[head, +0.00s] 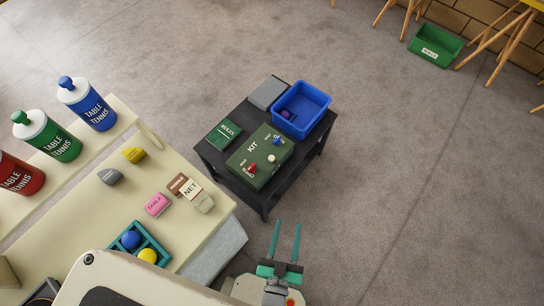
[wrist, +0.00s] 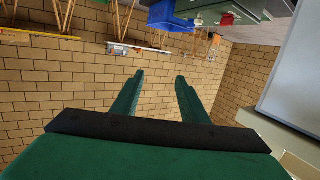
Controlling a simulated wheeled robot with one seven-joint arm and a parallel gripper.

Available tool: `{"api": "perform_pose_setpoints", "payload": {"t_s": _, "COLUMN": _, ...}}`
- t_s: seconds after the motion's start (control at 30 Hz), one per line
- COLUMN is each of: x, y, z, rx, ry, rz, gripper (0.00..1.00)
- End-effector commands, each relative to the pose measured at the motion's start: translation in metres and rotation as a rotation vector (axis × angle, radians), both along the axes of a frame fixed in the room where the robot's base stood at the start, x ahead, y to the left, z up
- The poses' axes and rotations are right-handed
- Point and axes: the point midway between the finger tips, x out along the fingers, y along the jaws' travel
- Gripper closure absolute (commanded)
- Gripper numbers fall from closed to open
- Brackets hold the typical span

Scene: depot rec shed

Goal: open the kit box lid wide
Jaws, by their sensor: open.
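The kit box (head: 259,158) is a dark green box lettered KIT on top. It sits on a low black table (head: 262,201) in the middle of the head view, with its lid closed. A red knob, a white knob and a blue knob stand on its lid. My gripper (head: 286,224) is open and empty, in front of the black table and to the right of the cream counter, apart from the box.
A blue bin (head: 316,98) with a dark item inside, a grey slab (head: 267,92) and a green rules book (head: 224,134) share the black table. A cream counter (head: 118,190) with bottles and small blocks stands at left. The floor (head: 400,190) at right is clear.

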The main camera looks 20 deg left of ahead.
Motion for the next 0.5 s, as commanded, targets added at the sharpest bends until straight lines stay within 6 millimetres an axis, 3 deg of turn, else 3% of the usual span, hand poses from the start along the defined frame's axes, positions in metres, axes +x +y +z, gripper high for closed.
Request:
{"api": "perform_pose_setpoints", "payload": {"t_s": 0.03, "x": 0.015, "y": 0.004, "z": -0.018, "rx": 0.001, "ry": -0.015, "rz": 0.021, "gripper": 0.60}}
{"api": "perform_pose_setpoints", "payload": {"t_s": 0.2, "x": 0.063, "y": 0.021, "z": -0.070, "rx": 0.005, "ry": -0.058, "rz": 0.093, "gripper": 0.60}}
{"api": "perform_pose_setpoints", "payload": {"t_s": 0.5, "x": 0.150, "y": 0.073, "z": -0.137, "rx": 0.038, "ry": -0.113, "rz": 0.236, "gripper": 0.60}}
